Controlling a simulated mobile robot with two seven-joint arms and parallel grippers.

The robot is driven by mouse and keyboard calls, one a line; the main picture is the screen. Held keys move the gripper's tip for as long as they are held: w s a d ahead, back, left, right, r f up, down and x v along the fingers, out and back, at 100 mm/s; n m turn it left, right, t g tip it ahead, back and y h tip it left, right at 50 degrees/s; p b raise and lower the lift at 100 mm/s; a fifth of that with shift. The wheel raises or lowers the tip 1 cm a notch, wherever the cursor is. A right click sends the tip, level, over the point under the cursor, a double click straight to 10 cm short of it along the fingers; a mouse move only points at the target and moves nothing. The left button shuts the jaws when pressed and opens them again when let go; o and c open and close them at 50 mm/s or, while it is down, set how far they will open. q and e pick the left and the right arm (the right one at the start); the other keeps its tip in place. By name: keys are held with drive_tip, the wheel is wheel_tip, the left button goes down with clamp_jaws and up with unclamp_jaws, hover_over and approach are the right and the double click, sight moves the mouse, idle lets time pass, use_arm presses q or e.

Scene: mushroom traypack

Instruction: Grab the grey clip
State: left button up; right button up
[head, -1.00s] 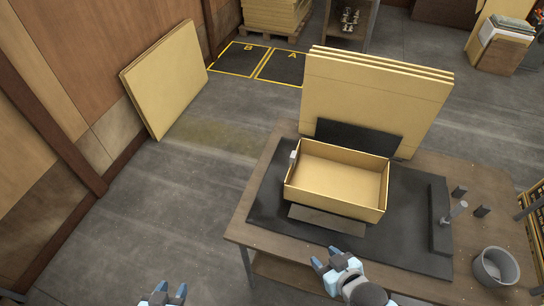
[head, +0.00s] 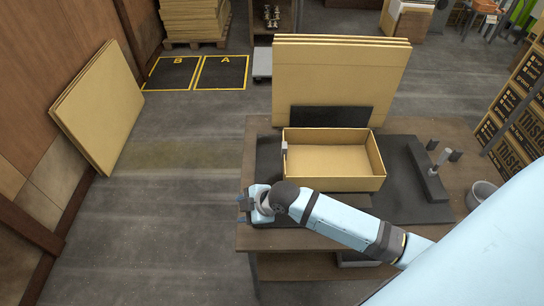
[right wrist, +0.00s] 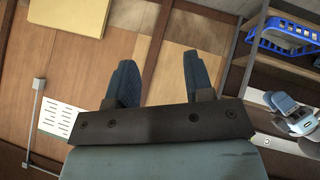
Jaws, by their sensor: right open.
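The grey clip (head: 285,148) is a small light-grey piece on the left rim of the open cardboard box (head: 376,160) in the head view. My right gripper (head: 241,208) is left of and nearer than the box, at the table's left edge, pointing left. Its two dark fingers (right wrist: 158,82) stand apart in the right wrist view, with nothing between them. The clip is not in that wrist view. What looks like my left gripper (right wrist: 282,104) shows at the right of the wrist view; its jaws are unclear. The head view does not show it.
The box stands on a black mat (head: 400,205) on the wooden table (head: 260,238). Behind it lean a dark panel (head: 330,117) and tall cardboard sheets (head: 340,75). A bar with a handle (head: 428,170) and a grey pot (head: 480,194) are right.

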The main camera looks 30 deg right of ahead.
drive_tip(key=w+d+r+n+g+h+b, duration=0.1)
drive_tip(key=w+d+r+n+g+b, duration=0.2)
drive_tip(key=w+d+n, duration=0.3)
wheel_tip(320, 180, up, 12)
drive_tip(key=f+n+g+h+b, duration=0.1)
drive_tip(key=n+g+h+b, duration=0.3)
drive_tip(key=n, duration=0.5)
hover_over(284, 144)
drive_tip(key=f, duration=0.7)
drive_tip(key=shift+w+a+f+b, duration=0.1)
drive_tip(key=shift+w+f+b, duration=0.1)
drive_tip(key=shift+f+b, duration=0.15)
drive_tip(key=f, duration=0.5)
drive_tip(key=shift+s+d, duration=0.2)
use_arm(q)
wheel_tip(284, 144, down, 7)
drive_tip(key=d, duration=0.1)
drive_tip(key=shift+d+f, duration=0.2)
drive_tip(key=shift+d, duration=0.05)
use_arm(e)
clamp_jaws()
